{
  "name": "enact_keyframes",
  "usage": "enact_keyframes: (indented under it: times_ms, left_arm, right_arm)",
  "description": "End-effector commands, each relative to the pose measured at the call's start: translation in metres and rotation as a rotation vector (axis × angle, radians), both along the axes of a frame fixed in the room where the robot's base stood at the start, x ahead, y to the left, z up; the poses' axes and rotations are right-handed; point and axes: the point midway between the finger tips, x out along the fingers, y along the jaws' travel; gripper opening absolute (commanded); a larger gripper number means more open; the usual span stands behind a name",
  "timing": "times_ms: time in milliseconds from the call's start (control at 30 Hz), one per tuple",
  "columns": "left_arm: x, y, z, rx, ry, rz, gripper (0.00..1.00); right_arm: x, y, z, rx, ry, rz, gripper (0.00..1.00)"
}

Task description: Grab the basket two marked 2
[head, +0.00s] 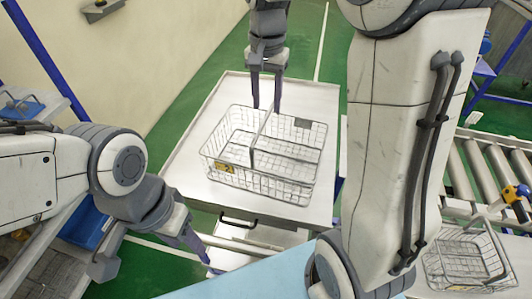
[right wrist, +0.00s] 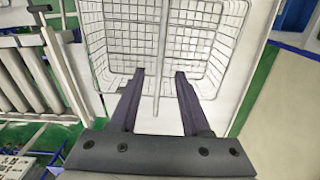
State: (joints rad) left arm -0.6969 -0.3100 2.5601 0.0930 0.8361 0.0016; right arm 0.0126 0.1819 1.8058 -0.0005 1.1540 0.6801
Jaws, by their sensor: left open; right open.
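A wire basket (head: 290,187) stands on a white cart top in the middle of the head view. It has a yellow label (head: 224,168) on its near left side; I cannot read the mark. Its raised handle (head: 252,158) crosses the middle. My right gripper (head: 266,107) is open, pointing down over the basket's far side. In the right wrist view the handle bar (right wrist: 163,60) runs between its two fingers (right wrist: 158,74); I cannot tell whether they touch it. My left gripper (head: 198,250) is open and empty, left of and nearer than the cart's front edge.
A second wire basket (head: 465,262) stands at the lower right beside a roller conveyor (head: 475,180). The white cart top (head: 205,125) is otherwise bare. A blue surface (head: 250,283) lies at the bottom. My right arm blocks the view right of the cart.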

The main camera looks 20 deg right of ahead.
Motion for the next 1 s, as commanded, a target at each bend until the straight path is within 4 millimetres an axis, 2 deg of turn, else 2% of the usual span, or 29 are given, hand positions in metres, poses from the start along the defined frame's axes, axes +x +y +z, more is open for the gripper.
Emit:
enact_keyframes:
  times_ms: [233, 400, 667, 700, 800, 1000]
  left_arm:
    - [0.0, 0.0, 0.016, 0.0, 0.0, 0.001, 0.49]
    - [0.0, 0.0, 0.017, 0.0, 0.0, 0.001, 0.49]
    - [0.0, 0.0, 0.017, 0.0, 0.0, 0.001, 0.49]
    - [0.0, 0.0, 0.017, 0.0, 0.0, 0.001, 0.49]
    - [0.0, 0.0, 0.017, 0.0, 0.0, 0.001, 0.49]
    - [0.0, 0.0, 0.017, 0.0, 0.0, 0.001, 0.49]
  right_arm:
    - [0.0, -0.001, -0.029, 0.0, 0.006, 0.002, 0.47]
    - [0.0, -0.001, -0.05, 0.0, 0.004, 0.002, 0.47]
    - [0.001, -0.001, -0.053, 0.001, -0.001, 0.002, 0.47]
    - [0.001, -0.001, -0.053, 0.001, -0.001, 0.002, 0.32]
    - [0.001, -0.001, -0.053, 0.001, -0.001, 0.002, 0.0]
    - [0.001, -0.001, -0.052, 0.001, -0.001, 0.002, 0.0]
